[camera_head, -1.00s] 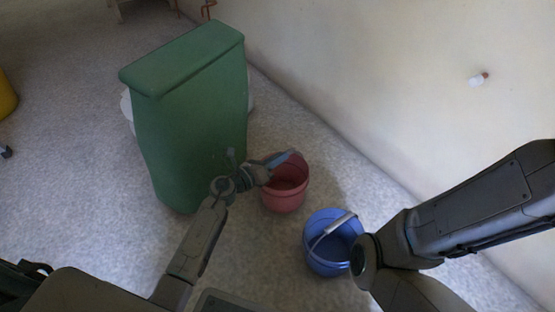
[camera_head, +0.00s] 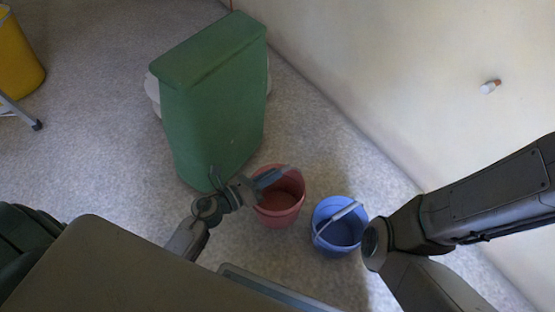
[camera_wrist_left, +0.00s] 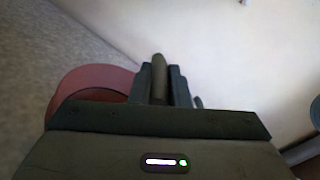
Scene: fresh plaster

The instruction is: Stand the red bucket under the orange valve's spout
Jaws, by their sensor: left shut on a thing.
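The red bucket (camera_head: 283,215) is upright, just right of the green bin's base in the head view. Its rim also shows at the left of the left wrist view (camera_wrist_left: 85,85). My left gripper (camera_head: 272,178) reaches over the bucket's near-left rim and is shut on the bucket, seemingly by a dark grip (camera_wrist_left: 159,78) between the fingers. My right arm comes in from the right; its gripper is out of view. Only a thin orange-red bit (camera_head: 231,4) shows at the top edge, perhaps part of the orange valve. No spout is visible.
A blue bucket (camera_head: 340,238) with a pale handle stands right of the red one, beside my right arm. The tall green bin (camera_head: 215,110) stands to the left. A wall (camera_head: 370,80) with a small white fitting (camera_head: 489,87) runs along the right. A yellow container (camera_head: 18,60) is far left.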

